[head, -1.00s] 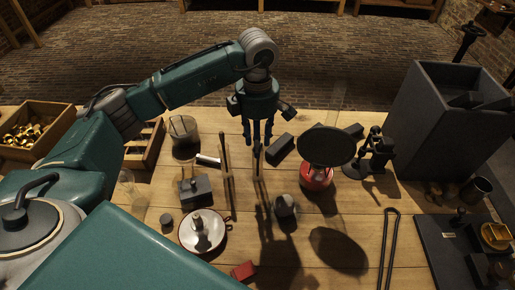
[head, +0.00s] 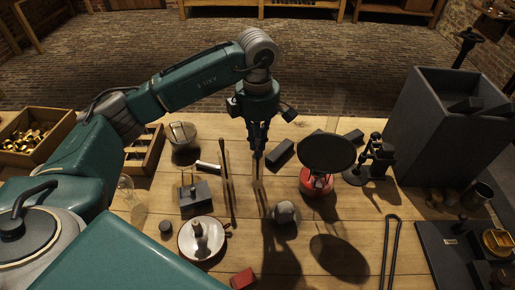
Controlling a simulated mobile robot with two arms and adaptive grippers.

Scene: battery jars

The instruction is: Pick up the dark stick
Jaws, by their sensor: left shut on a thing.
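My left gripper (head: 258,146) points straight down over the middle of the table, its fingers shut on the upper end of a thin upright dark stick (head: 257,166). The stick's lower part shows below the fingertips; its upper end is hidden between them. I cannot tell whether its foot touches the table. A second thin stick (head: 225,170) stands to the left, apart from the gripper. My right gripper is not in view.
A dark round plate on a red base (head: 318,184) stands close right of the gripper, with a dark block (head: 280,153) between. A grey block with prongs (head: 195,197) and a white dish (head: 187,243) are left. A tall grey box (head: 437,125) stands right.

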